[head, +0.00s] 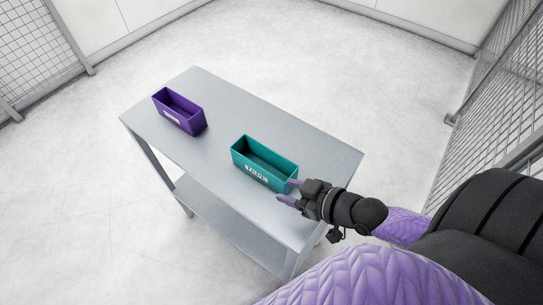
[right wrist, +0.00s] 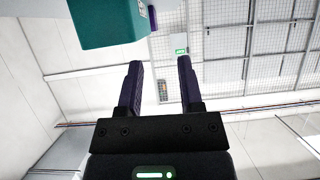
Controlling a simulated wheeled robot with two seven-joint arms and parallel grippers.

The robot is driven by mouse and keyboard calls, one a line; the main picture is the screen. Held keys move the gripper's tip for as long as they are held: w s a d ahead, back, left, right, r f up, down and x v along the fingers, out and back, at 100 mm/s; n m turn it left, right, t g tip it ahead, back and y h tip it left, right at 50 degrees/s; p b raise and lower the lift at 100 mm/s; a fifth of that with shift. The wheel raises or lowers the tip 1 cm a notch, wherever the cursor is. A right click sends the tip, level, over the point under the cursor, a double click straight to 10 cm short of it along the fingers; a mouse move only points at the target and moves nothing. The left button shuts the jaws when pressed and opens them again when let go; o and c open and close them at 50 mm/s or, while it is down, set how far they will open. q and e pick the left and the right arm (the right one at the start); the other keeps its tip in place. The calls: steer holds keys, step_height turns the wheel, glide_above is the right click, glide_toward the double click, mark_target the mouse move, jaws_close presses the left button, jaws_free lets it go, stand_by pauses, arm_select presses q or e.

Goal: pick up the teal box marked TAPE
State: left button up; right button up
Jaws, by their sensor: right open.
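The teal box (head: 278,178) is an open-topped, rectangular bin standing upright on the grey table (head: 225,100). It has a white label on its long front side, too small to read surely. My right gripper (head: 287,191) is open at the box's near right end; I cannot tell whether a finger touches it. In the right wrist view, the teal box (right wrist: 103,22) shows at the upper left, beyond the fingertips and off to one side. The open jaws (right wrist: 160,63) have nothing between them. My left gripper is not in view.
A purple open-topped box (head: 183,120) with a white label stands at the table's far left part, apart from the teal one. The table has a lower shelf (head: 228,225). Mesh fencing (head: 500,90) stands to the right. The floor around is clear.

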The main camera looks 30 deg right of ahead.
steer(key=shift+t, duration=0.5)
steer(key=w+f+b, duration=0.1)
steer(key=w, duration=0.2)
steer(key=w+a+b, duration=0.1)
steer(key=w, duration=0.2)
steer(key=w+f+b, duration=0.1)
steer(key=w, duration=0.2)
steer(key=shift+w+a+f, duration=0.3)
steer(key=shift+w, duration=0.05)
steer(key=c, duration=0.6)
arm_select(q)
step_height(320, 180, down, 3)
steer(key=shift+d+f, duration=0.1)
arm_select(e)
jaws_close()
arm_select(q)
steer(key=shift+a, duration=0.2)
